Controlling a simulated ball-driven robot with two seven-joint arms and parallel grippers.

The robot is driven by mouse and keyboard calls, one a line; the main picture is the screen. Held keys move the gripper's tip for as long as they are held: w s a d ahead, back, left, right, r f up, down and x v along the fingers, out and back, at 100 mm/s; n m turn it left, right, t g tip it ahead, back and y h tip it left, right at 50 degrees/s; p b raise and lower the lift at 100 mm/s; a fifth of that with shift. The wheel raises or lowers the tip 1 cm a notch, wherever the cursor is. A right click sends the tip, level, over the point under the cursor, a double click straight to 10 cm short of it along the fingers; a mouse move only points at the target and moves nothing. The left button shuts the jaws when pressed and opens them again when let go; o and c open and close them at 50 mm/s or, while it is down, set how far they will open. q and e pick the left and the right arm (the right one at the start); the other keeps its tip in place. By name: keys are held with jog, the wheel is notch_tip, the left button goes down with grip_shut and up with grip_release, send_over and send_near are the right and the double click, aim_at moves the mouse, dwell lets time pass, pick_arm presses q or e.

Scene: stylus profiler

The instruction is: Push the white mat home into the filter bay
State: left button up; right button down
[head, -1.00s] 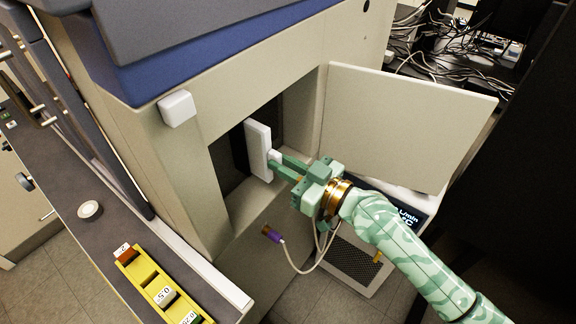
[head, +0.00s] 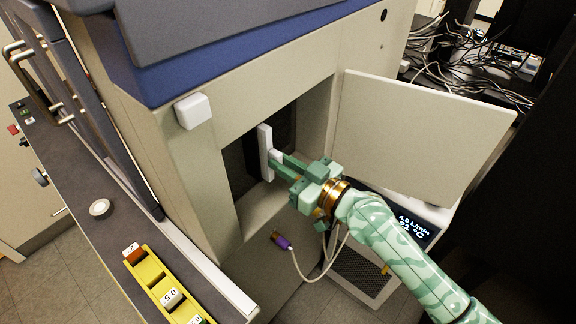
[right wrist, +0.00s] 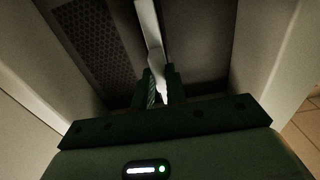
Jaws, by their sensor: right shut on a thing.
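The white mat (head: 264,145) is a thin upright panel with a small white grip tab on its near side. It stands inside the filter bay (head: 228,190), the dark recess in the beige cabinet, partly in shadow. My right gripper (head: 277,165) is shut on the mat's tab. In the right wrist view the mat (right wrist: 149,22) rises edge-on from between the fingers (right wrist: 158,85), with dark surfaces on both sides. I cannot tell how far its hidden far edge sits from the back of the bay. My left gripper is out of view.
The bay door (head: 420,140) stands open to the right of the arm. A purple-ended connector (head: 281,240) on a white cable hangs below the bay. A yellow weight rack (head: 158,285) lies on the bench at left. A chiller (head: 365,270) stands below.

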jog(key=shift+w+a, duration=0.15)
jog(key=shift+a, duration=0.05)
jog(key=c, duration=1.4)
grip_release()
jog(key=shift+o, duration=0.3)
jog(key=shift+d, duration=0.1)
jog(key=shift+c, duration=0.5)
jog(key=v, duration=0.7)
